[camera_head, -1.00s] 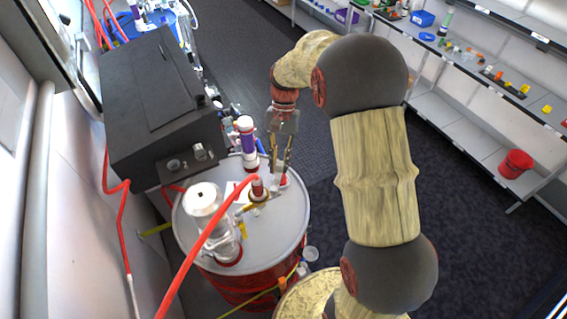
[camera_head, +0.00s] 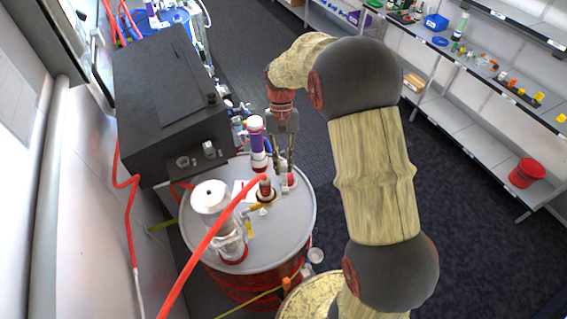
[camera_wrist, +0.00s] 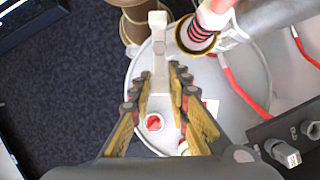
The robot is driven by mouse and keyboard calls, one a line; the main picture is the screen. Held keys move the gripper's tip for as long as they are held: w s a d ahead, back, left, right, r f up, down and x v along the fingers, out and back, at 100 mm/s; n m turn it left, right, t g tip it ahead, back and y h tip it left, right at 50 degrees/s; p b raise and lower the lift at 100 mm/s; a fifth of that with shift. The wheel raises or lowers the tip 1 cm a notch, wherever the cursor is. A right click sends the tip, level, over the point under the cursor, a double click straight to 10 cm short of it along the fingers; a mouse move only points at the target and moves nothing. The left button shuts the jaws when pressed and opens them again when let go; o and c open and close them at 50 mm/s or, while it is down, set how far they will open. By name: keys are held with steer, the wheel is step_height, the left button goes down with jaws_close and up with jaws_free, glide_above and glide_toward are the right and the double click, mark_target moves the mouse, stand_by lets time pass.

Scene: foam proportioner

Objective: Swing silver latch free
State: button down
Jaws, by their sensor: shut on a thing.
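The silver latch (camera_wrist: 158,48) is a pale, straight bar with a small crosspiece at its far end in the wrist view. My gripper (camera_wrist: 162,80) has one finger on each side of the bar and is shut on it. In the head view my gripper (camera_head: 284,168) points down at the far right part of the grey drum lid (camera_head: 285,222). The latch is too small and covered there to make out clearly.
A red hose (camera_head: 205,243) runs across the drum to a copper-coloured fitting (camera_head: 265,188) beside my gripper. A clear cylinder (camera_head: 228,235) and a white-and-purple bottle (camera_head: 257,140) stand close by. A black box (camera_head: 170,100) is at left. Open floor lies beyond.

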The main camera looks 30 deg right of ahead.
steer(key=c, duration=1.7)
jaws_free()
steer(key=v, duration=1.2)
